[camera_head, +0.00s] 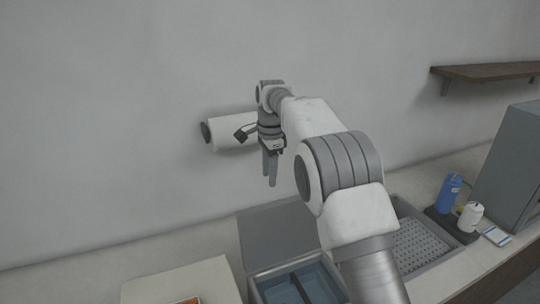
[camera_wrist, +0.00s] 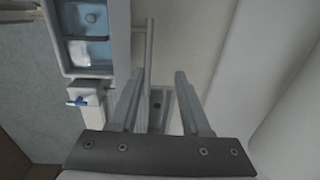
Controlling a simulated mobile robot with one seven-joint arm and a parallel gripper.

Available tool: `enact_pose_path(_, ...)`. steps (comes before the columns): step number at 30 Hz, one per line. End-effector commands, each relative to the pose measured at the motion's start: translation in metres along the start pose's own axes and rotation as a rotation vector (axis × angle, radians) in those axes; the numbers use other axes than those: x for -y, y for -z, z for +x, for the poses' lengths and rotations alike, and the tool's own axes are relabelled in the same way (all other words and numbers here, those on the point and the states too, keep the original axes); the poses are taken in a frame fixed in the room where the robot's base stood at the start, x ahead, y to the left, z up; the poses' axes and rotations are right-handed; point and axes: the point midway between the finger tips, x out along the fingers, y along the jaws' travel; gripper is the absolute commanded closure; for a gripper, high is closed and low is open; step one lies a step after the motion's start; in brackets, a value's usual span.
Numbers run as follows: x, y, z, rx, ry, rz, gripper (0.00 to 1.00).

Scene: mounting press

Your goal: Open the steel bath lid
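The grey-rimmed bath (camera_head: 256,288) stands on the counter at the bottom of the head view, partly behind my arm. Its blue inside shows, split by a dark divider. The flat grey lid (camera_head: 272,236) is raised at the bath's back edge, so the bath is uncovered. In the wrist view the bath (camera_wrist: 121,35) is at upper left, with a thin grey strip beside it that looks like the lid edge-on (camera_wrist: 150,45). My gripper (camera_head: 270,182) points down above the lid. Its fingers (camera_wrist: 156,85) are apart, with nothing visibly held between them.
A perforated tray (camera_head: 420,247) sits right of my arm. Beyond it are a blue bottle (camera_head: 449,192), a white bottle (camera_head: 470,217) and a grey cabinet (camera_head: 510,165). A white roll (camera_head: 228,133) is on the wall behind my gripper. A shelf (camera_head: 485,72) is at upper right.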

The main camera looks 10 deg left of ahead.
Motion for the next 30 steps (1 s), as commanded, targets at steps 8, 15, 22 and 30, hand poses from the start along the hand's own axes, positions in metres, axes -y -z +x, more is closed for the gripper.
enact_pose_path(8,0.0,0.0,-0.056,0.0,-0.002,0.0,0.53)
enact_pose_path(15,-0.001,0.0,-0.071,0.001,-0.006,0.001,0.53)
enact_pose_path(22,-0.001,0.0,-0.071,0.001,-0.007,0.001,0.53)
enact_pose_path(30,-0.012,0.012,-0.086,0.0,0.011,-0.025,0.53)
